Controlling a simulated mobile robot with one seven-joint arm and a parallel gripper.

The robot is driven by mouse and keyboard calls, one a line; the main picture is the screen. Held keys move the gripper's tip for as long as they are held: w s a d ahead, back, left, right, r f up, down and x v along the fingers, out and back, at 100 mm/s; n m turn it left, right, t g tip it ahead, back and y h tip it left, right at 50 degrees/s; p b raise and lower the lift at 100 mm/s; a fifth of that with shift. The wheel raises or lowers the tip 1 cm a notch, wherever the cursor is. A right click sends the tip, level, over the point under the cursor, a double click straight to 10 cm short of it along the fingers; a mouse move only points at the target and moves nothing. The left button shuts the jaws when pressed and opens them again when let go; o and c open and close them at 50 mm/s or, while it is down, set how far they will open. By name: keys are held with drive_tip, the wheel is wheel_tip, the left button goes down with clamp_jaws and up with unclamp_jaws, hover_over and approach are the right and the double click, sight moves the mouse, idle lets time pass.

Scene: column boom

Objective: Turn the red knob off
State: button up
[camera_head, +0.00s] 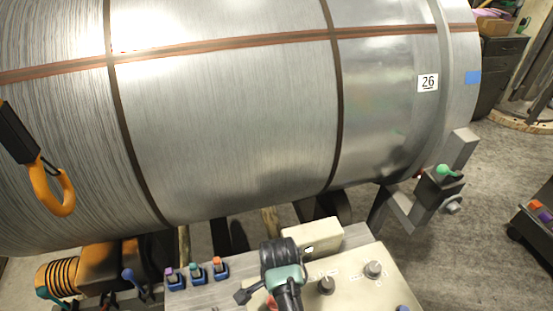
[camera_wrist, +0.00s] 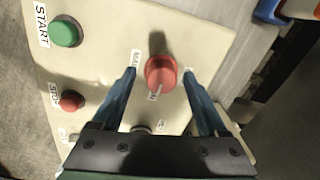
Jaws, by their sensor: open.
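The red knob (camera_wrist: 160,74) sits on a cream control panel (camera_wrist: 110,60) in the wrist view. A pale pointer line on it points down and slightly left in the picture. Small white labels stand around it, too small to read surely. My gripper (camera_wrist: 160,76) is open, with one blue-grey finger on each side of the knob and a visible gap on both sides. I cannot tell how far the fingertips are above the panel. In the head view my gripper (camera_head: 284,285) hides most of the knob; a bit of red shows at its left edge.
A green START button (camera_wrist: 65,32) and a red STOP button (camera_wrist: 71,101) are on the same panel. Grey knobs (camera_head: 373,269) are right of my gripper. A cream box (camera_head: 312,238) stands behind it. A large metal drum (camera_head: 230,120) and an orange hook (camera_head: 52,192) are beyond.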

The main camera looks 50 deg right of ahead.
drive_tip(key=shift+f, duration=0.1)
clamp_jaws()
idle(0.4)
